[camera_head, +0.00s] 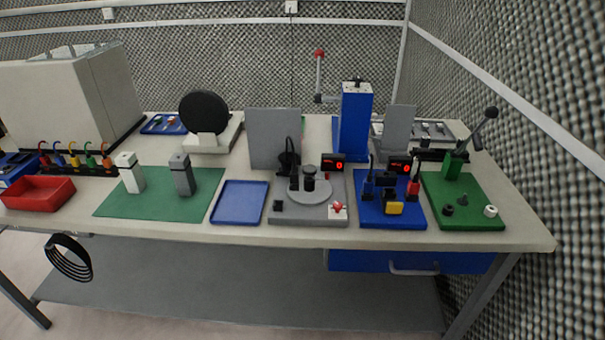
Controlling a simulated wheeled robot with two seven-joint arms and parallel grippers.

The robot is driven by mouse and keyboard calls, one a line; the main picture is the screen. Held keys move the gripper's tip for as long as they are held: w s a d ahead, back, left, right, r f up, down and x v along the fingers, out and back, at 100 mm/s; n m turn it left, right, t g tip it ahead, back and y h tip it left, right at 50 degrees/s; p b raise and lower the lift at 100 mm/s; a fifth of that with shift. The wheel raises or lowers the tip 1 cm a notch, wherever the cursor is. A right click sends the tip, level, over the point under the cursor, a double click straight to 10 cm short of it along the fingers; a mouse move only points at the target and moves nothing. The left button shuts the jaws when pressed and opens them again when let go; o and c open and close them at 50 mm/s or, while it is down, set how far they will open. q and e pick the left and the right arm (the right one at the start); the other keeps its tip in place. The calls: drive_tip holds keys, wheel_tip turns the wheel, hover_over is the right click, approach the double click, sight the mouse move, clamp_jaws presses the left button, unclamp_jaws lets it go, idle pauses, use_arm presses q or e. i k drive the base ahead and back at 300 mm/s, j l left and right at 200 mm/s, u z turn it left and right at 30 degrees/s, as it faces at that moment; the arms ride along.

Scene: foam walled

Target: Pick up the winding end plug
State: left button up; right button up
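I cannot tell for certain which part is the winding end plug. Neither of my grippers is in view.
The bench also holds a red bin (38,194), a green mat (118,207) with two upright blocks, an empty blue tray (239,203), a blue column (355,122) and a green lever station (470,217). Black rings (69,258) hang below the front edge.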

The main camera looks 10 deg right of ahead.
sight(294, 173)
drive_tip(key=i+l, duration=0.15)
drive_tip(key=l, duration=0.15)
drive_tip(key=i+l, duration=0.2)
drive_tip(key=l, duration=0.15)
drive_tip(key=i+l+u, duration=0.1)
drive_tip(key=l, duration=0.2)
drive_tip(key=i+l, duration=0.2)
drive_tip(key=l, duration=0.15)
drive_tip(key=i+l, duration=0.15)
drive_tip(key=l, duration=0.2)
